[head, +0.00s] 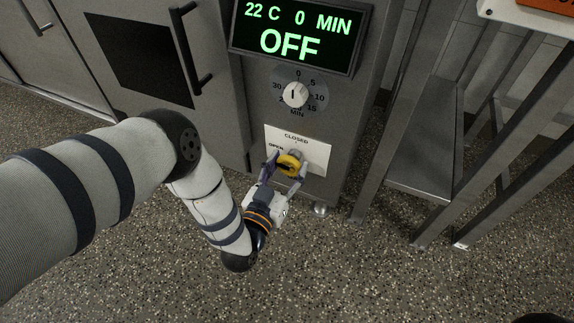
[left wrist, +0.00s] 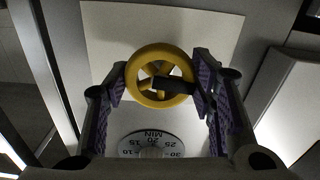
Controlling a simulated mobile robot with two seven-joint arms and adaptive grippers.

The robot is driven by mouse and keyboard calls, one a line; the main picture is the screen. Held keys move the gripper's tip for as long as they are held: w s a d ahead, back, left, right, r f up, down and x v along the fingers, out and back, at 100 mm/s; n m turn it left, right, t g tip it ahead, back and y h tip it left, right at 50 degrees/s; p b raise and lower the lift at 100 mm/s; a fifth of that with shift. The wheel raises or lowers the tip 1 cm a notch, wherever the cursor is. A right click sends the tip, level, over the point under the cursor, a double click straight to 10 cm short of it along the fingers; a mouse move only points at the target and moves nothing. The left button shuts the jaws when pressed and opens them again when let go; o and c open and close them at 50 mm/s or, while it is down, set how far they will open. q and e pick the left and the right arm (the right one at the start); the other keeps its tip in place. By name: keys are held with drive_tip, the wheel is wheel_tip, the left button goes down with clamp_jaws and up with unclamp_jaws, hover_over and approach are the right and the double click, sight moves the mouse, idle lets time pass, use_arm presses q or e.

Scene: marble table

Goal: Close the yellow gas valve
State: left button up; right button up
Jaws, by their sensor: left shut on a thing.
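The yellow gas valve (head: 289,165) is a round spoked handwheel low on the front of the grey oven cabinet. It sits in front of a white label plate (head: 313,153) reading OPEN at the left and CLOSED at the top. My left gripper (head: 285,172) is shut on the wheel. In the left wrist view, the purple-padded fingers (left wrist: 160,88) grip the yellow wheel (left wrist: 160,57) from both sides. A dark bar crosses the wheel's middle; which label it points to is unclear. My right gripper is not in view.
Above the plate are a timer knob (head: 295,94) and a display (head: 298,37) reading 22 C, 0 MIN, OFF. An oven door with a black handle (head: 190,50) is at the left. A metal rack (head: 425,165) stands close at the right. The speckled floor in front is clear.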

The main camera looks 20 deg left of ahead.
use_arm(q)
drive_tip(key=m+p, duration=0.1)
drive_tip(key=m, duration=0.2)
drive_tip(key=m+p, duration=0.1)
drive_tip(key=m, duration=0.4)
drive_tip(key=shift+d, duration=0.1)
drive_tip(key=m+p, duration=0.1)
drive_tip(key=m, duration=0.3)
drive_tip(key=shift+f, duration=0.1)
drive_tip(key=shift+m, duration=2.2)
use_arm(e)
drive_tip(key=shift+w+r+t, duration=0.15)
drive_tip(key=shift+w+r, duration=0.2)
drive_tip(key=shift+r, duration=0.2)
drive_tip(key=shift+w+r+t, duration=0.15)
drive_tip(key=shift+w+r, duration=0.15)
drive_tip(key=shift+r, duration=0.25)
use_arm(q)
drive_tip(key=shift+m, duration=0.3)
drive_tip(key=o, duration=1.2)
drive_tip(key=s, duration=1.2)
drive_tip(key=shift+a, duration=0.3)
